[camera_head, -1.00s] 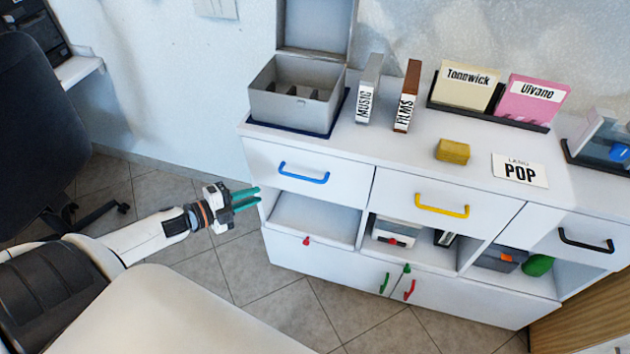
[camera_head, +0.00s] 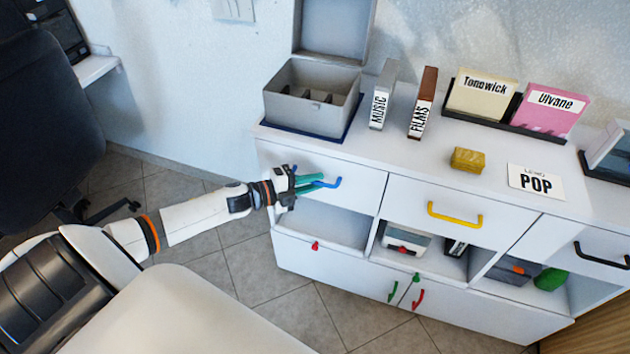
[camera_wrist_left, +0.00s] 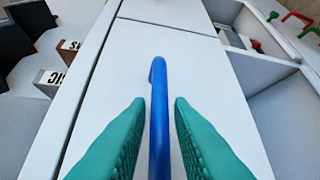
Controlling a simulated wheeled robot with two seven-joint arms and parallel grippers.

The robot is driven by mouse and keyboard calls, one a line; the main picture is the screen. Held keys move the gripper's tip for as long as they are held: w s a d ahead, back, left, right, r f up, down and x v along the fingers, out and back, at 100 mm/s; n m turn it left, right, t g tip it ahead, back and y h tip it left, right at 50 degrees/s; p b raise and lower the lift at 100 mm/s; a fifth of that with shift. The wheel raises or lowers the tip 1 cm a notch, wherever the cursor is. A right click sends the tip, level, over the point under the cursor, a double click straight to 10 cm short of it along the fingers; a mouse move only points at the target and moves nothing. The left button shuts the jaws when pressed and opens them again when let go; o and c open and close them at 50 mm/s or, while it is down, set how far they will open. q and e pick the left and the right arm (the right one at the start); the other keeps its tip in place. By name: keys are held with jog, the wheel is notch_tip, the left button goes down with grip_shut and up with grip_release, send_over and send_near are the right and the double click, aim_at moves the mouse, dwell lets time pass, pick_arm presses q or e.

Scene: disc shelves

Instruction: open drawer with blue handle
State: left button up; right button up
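The drawer with the blue handle (camera_head: 327,183) is the left one in the top row of the white cabinet, and its front (camera_head: 353,180) looks shut. My left gripper (camera_head: 309,184) is at the left part of this handle. In the left wrist view the blue handle (camera_wrist_left: 158,115) runs between the two green fingers (camera_wrist_left: 158,125). The fingers are open, with a gap on each side of the handle. In the head view the gripper hides the handle's left end. My right gripper is in neither view.
The yellow-handled drawer (camera_head: 455,217) and black-handled drawer (camera_head: 602,255) are to the right. Open compartments (camera_head: 325,225) lie below. A grey box (camera_head: 315,98) with raised lid, two upright cases and a yellow block (camera_head: 468,160) stand on the top. A chair (camera_head: 45,120) is at the left.

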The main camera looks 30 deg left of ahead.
pick_arm(q)
jog(key=shift+w+d, duration=0.2)
jog(key=shift+w, duration=0.15)
grip_shut()
jog(key=shift+s+f, duration=0.1)
